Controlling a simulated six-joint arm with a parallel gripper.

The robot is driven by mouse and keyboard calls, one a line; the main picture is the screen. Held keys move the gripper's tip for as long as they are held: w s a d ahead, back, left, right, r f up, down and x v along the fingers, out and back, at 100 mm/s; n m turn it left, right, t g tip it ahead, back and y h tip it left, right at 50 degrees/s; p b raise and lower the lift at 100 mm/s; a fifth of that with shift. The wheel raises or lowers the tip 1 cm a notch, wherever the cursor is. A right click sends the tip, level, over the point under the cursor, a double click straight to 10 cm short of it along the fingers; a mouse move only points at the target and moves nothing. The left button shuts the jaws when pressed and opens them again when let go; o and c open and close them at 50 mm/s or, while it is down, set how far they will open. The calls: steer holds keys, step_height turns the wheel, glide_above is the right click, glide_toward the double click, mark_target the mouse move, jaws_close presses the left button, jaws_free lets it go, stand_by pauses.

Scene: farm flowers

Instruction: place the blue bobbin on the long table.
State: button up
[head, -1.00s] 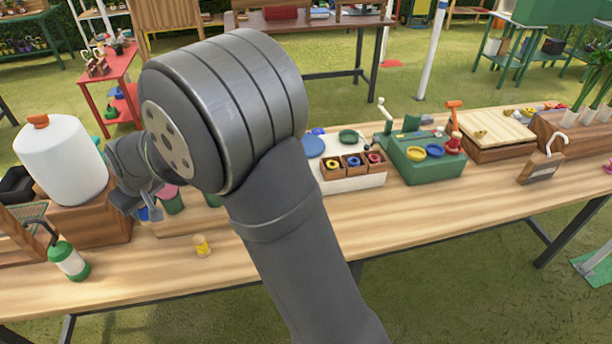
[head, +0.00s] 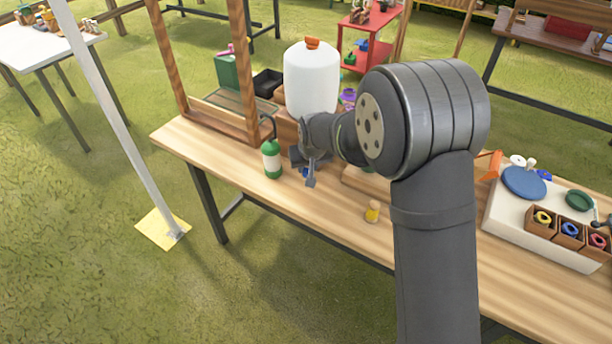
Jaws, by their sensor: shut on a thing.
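The blue bobbin (head: 304,173) shows as a small blue patch at my gripper (head: 309,178) in the head view, mostly hidden by the fingers. My gripper is shut on it, over the left part of the long wooden table (head: 330,222). It is just right of a green and white spray bottle (head: 271,158) and in front of a large white jug (head: 311,80). I cannot tell whether the bobbin touches the tabletop.
A small yellow bobbin (head: 372,211) stands on the table, right of my gripper. A white tray (head: 505,222) with a blue disc and small wooden boxes lies further right. A wooden frame (head: 245,75) stands at the left end. The front strip near the bottle is clear.

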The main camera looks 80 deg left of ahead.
mark_target(305, 175)
steer(key=shift+s+a+f, duration=0.25)
steer(key=shift+s+f, duration=0.15)
steer(key=shift+f, duration=1.85)
steer(key=shift+f, duration=0.2)
steer(key=o, duration=1)
steer(key=shift+c, duration=0.2)
steer(key=shift+r, duration=0.1)
steer(key=v, duration=1.2)
